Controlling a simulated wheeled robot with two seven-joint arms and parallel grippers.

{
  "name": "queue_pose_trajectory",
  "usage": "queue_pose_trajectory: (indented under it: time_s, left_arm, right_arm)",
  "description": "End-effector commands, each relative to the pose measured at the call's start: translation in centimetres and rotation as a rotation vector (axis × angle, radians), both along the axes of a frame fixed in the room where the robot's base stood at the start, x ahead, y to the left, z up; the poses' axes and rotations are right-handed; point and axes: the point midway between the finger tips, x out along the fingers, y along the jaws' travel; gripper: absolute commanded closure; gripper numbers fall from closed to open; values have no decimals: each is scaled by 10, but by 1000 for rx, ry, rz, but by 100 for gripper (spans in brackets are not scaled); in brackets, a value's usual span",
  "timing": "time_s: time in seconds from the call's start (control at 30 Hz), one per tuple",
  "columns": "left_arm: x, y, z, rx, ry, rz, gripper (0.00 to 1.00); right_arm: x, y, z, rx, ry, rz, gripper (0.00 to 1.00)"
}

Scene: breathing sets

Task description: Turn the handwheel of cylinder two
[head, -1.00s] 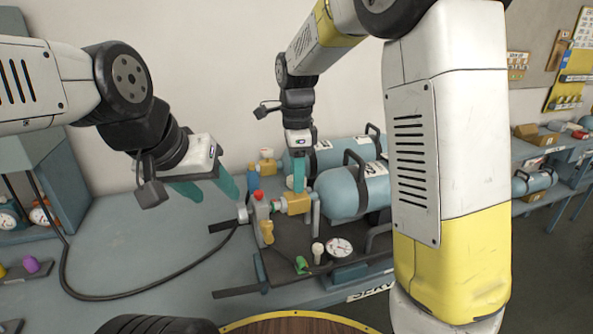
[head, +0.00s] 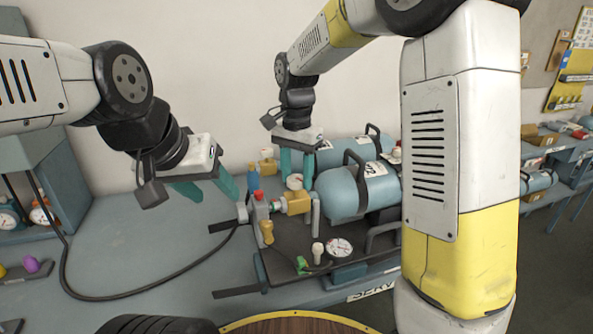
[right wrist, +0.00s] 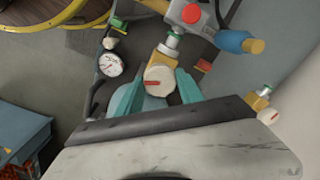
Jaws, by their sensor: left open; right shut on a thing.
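The near blue cylinder (head: 345,192) lies on a dark rack with a brass valve (head: 297,201) at its left end. A white round handwheel (head: 294,181) with a red mark tops that valve; it also shows in the right wrist view (right wrist: 158,79). My right gripper (head: 297,178) points down, shut on this handwheel, a teal finger on each side. A far cylinder (head: 345,149) lies behind, with its own valve and white handwheel (head: 267,153). No readable number shows which is cylinder two. My left gripper (head: 212,194) is open and empty, left of the valves.
A red-topped block (head: 260,207) with a yellow knob joins the near valve; a black hose (head: 150,292) runs left from it. A pressure gauge (head: 339,247) and green piece (head: 302,265) sit in front. The bench (head: 150,240) is mostly clear at left.

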Motion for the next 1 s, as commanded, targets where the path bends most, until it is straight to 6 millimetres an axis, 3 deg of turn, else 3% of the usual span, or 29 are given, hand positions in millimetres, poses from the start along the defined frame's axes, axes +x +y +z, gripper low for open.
queue_pose_trajectory:
  time_s: [1.0]
  left_arm:
    - [0, 0, 0, 0, 0, 0, 47]
  right_arm:
    - [1, 0, 1, 2, -4, 964, 97]
